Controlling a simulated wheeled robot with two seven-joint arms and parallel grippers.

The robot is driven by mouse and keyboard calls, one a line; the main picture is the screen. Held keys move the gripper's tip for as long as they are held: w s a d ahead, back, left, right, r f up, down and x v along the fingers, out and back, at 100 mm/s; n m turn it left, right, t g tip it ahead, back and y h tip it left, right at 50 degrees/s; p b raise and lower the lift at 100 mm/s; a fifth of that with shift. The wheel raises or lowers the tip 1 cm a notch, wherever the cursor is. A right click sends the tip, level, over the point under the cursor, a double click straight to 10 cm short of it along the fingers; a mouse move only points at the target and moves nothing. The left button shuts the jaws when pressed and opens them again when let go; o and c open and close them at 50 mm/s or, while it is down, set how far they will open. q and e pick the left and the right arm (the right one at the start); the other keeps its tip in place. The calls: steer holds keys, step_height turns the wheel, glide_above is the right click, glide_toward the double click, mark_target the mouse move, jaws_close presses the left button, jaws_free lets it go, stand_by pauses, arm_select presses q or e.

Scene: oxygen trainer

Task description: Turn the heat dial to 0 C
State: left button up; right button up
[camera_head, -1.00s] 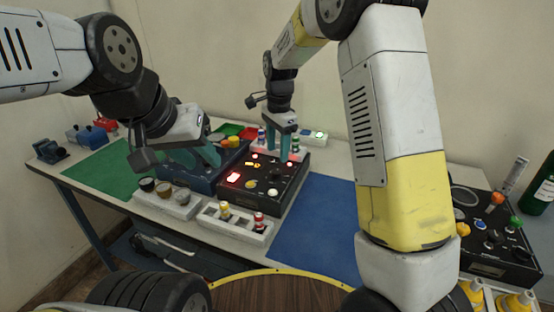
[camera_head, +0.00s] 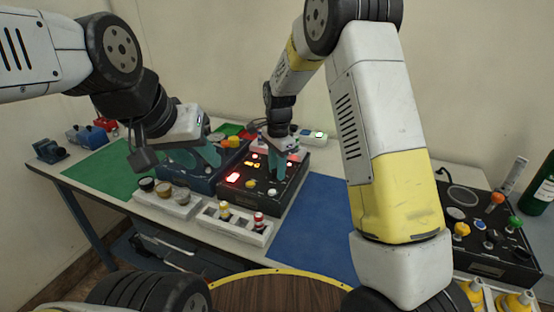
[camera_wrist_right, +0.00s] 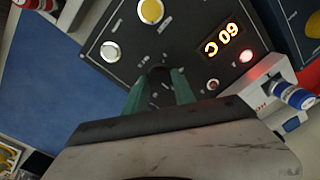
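The black control panel (camera_head: 262,201) stands on the table below my right gripper. Its lit display (camera_wrist_right: 221,38) reads 60 C in the right wrist view. A black dial (camera_wrist_right: 160,74) on the panel sits between the teal fingers of my right gripper (camera_wrist_right: 161,84). The fingers point down, one on each side of the dial; firm contact cannot be made out. In the head view my right gripper (camera_head: 275,170) partly hides the panel. My left gripper (camera_head: 207,160) is open and empty, near the blue box, with its fingers apart.
White holders (camera_head: 232,222) with colored pieces stand in front. A blue mat (camera_head: 312,236) lies clear to the right. Another black box (camera_head: 500,258) stands far right.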

jaws_close()
steer(key=n, duration=0.5)
steer(key=shift+w+n, duration=0.1)
steer(key=shift+n, duration=0.3)
steer(key=n, duration=1.1)
steer(key=shift+w+n+g, duration=0.1)
steer(key=shift+n+g, duration=0.2)
steer(key=shift+n, duration=0.1)
steer(key=n, duration=0.6)
steer(key=shift+n, duration=0.3)
